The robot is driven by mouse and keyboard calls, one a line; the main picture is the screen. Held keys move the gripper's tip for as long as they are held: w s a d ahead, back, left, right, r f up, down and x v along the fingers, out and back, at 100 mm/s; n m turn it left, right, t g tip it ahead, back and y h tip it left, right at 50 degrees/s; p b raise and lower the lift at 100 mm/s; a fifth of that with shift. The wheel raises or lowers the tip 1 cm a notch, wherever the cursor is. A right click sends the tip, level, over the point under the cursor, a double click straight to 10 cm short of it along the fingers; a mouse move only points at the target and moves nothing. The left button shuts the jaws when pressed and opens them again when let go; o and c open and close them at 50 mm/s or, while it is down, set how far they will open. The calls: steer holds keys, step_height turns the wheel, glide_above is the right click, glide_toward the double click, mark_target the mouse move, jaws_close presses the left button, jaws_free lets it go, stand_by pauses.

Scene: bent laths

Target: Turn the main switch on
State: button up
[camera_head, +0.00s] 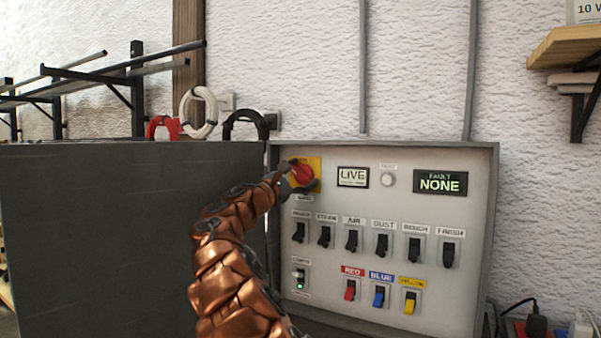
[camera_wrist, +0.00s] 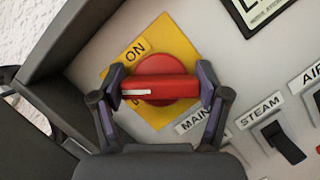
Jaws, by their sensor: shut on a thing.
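The main switch (camera_head: 304,174) is a red rotary knob on a yellow plate at the upper left of the grey panel (camera_head: 340,215). It also shows in the wrist view (camera_wrist: 165,78), with a white mark on the left part of its handle. The word ON is printed above that mark on the yellow plate (camera_wrist: 180,42); another label below the mark is mostly hidden. My gripper (camera_head: 292,178) is shut on the knob's handle, one finger at each end. A label reading MAIN (camera_wrist: 195,122) sits beside the plate.
A display (camera_head: 353,177) reads LIVE and another (camera_head: 440,184) reads FAULT NONE. A row of black toggles (camera_head: 383,244) lies below. Red (camera_head: 350,292), blue (camera_head: 379,297) and yellow (camera_head: 410,302) toggles sit lower.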

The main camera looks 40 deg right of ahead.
steer(key=m+g+y+p, duration=0.1)
steer(key=m, duration=0.2)
steer(key=m+g+y+p, duration=0.1)
steer(key=m, duration=0.3)
steer(key=shift+m, duration=0.3)
steer(key=shift+f+m+g+y+p, duration=0.15)
steer(key=shift+m+y+p, duration=0.15)
steer(key=shift+m, duration=0.6)
steer(key=shift+f+m+g+y+p, duration=0.15)
steer(key=shift+m+y, duration=0.25)
steer(key=shift+m, duration=0.5)
steer(key=shift+s+r, duration=0.1)
steer(key=o, duration=1.2)
steer(key=shift+c, duration=0.2)
steer(key=a, duration=0.7)
steer(key=shift+w+a, duration=0.25)
steer(key=shift+w, duration=0.15)
